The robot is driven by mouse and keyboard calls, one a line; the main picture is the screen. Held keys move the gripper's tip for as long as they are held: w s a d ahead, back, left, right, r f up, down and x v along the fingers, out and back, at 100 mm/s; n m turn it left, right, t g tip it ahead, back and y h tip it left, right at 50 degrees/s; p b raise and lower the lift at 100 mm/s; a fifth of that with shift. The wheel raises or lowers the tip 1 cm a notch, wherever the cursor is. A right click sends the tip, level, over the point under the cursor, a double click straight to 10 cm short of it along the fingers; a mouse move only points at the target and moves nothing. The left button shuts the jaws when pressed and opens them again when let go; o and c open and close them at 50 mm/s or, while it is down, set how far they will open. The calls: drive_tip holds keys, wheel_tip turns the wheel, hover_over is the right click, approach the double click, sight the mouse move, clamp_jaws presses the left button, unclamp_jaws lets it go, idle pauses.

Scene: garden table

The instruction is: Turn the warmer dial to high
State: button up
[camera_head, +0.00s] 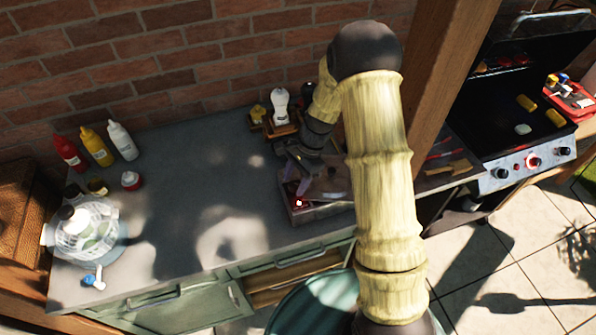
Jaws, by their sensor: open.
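A low box-shaped metal unit, which looks like the warmer (331,211), sits at the right part of the grey counter. A small bright red spot (298,203) shows at its front left; I cannot tell whether it is the dial or a light. The dial's setting is too small to read. My gripper (299,172) is open, above the left part of the warmer. My arm covers the warmer's right side, and I cannot tell whether the fingers touch anything.
Red (69,152), yellow (96,147) and white (122,141) bottles stand at the counter's left rear. A clear domed container (85,228) is at the left front. A grill (530,155) with knobs stands right of a wooden post (440,70). The counter's middle (200,180) is clear.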

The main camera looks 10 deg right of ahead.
drive_tip(key=b+v, duration=0.3)
drive_tip(key=v, duration=1.4)
drive_tip(key=shift+r, duration=0.2)
drive_tip(key=s+d+f+n+t+h, duration=0.1)
drive_tip(key=s+f+n+t+h, duration=0.1)
drive_tip(key=s+n, duration=0.4)
drive_tip(key=s+d+f+n+t+h, duration=0.1)
drive_tip(key=s+n, duration=0.5)
drive_tip(key=s, duration=0.6)
drive_tip(key=shift+d+f+t+h, duration=0.4)
drive_tip(key=shift+d+t+h, duration=0.1)
drive_tip(key=shift+d+t, duration=0.35)
